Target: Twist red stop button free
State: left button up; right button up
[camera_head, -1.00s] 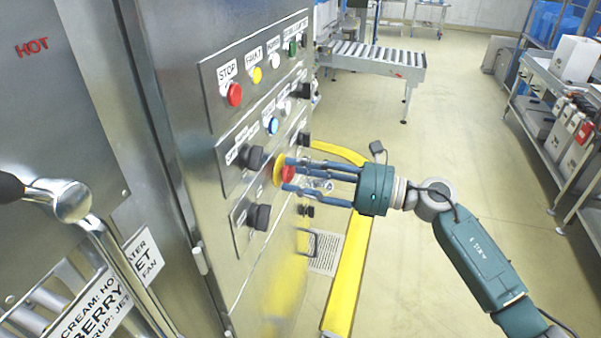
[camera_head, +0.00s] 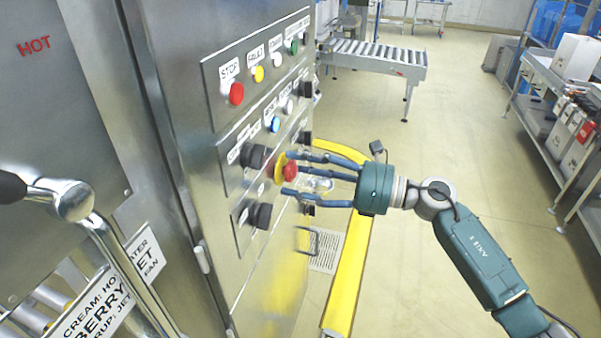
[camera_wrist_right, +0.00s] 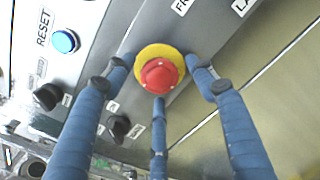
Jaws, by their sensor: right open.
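The red mushroom stop button (camera_head: 291,172) with its yellow collar sits on the lower part of the steel control panel. In the right wrist view the red cap (camera_wrist_right: 160,76) is near the top centre, with the yellow ring showing around it. My right gripper (camera_head: 289,174) is open, with its three blue fingers spread around the button. In the wrist view one fingertip lies on each side of the cap and one below it, with gaps between fingers and red cap. My left gripper is not in view.
Black selector knobs (camera_head: 262,215) sit close to the button. A flat red button (camera_head: 236,94) labelled STOP is higher on the panel, beside yellow, white and green ones. A yellow floor rail (camera_head: 348,275) runs below my right arm.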

jog(key=v, duration=1.2)
